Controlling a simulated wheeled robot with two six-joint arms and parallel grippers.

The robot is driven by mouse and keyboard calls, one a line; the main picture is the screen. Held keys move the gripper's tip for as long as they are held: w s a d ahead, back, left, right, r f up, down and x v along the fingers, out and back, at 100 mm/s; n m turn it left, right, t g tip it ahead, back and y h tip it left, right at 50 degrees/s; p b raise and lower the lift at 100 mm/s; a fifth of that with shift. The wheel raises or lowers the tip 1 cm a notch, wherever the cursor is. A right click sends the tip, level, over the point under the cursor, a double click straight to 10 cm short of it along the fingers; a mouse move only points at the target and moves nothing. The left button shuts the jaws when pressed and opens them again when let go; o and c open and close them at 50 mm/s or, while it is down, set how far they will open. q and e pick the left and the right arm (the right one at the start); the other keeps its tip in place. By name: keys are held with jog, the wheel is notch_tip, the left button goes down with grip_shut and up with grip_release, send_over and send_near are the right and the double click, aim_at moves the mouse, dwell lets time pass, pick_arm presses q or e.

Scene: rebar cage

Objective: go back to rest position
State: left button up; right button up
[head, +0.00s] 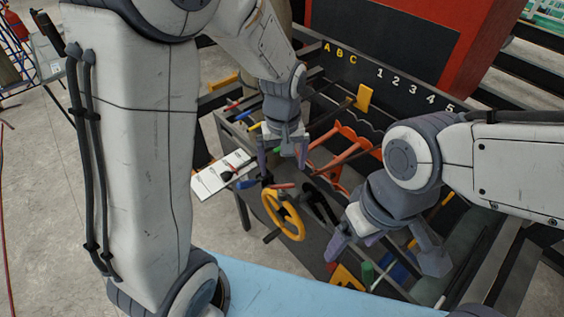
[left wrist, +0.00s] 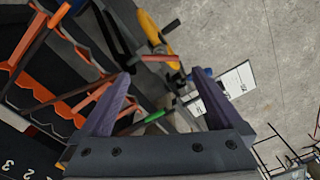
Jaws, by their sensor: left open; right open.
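My left gripper (head: 283,158) is open and empty above the left part of a dark tool bench. Its two purple-grey fingers also show spread apart in the left wrist view (left wrist: 152,105), with tools visible beyond them. My right gripper (head: 388,258) is open over the right front part of the bench, its fingers wide apart. No object shows between the right fingers. Both arms reach forward over the bench, the left one from the left and the right one from the right.
A yellow wheel (head: 283,222) is at the bench's front, near an orange tool rack (head: 345,150). A black board with letters and numbers (head: 400,88) stands behind. A light blue surface (head: 300,293) is nearest me.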

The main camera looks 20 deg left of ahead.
dwell(0.3)
pick_arm(q)
jog(key=s+d+r+m, duration=0.3)
jog(key=s+m, duration=0.3)
jog(key=s, duration=0.3)
jog(key=s+d+r+m+h+b, duration=0.1)
jog(key=s+d+m, duration=0.3)
jog(key=s, duration=0.5)
jog(key=r+m, duration=0.1)
jog(key=m, duration=0.1)
jog(key=shift+s+r+m, duration=0.3)
jog(key=shift+r, duration=0.1)
jog(key=shift+d, duration=0.1)
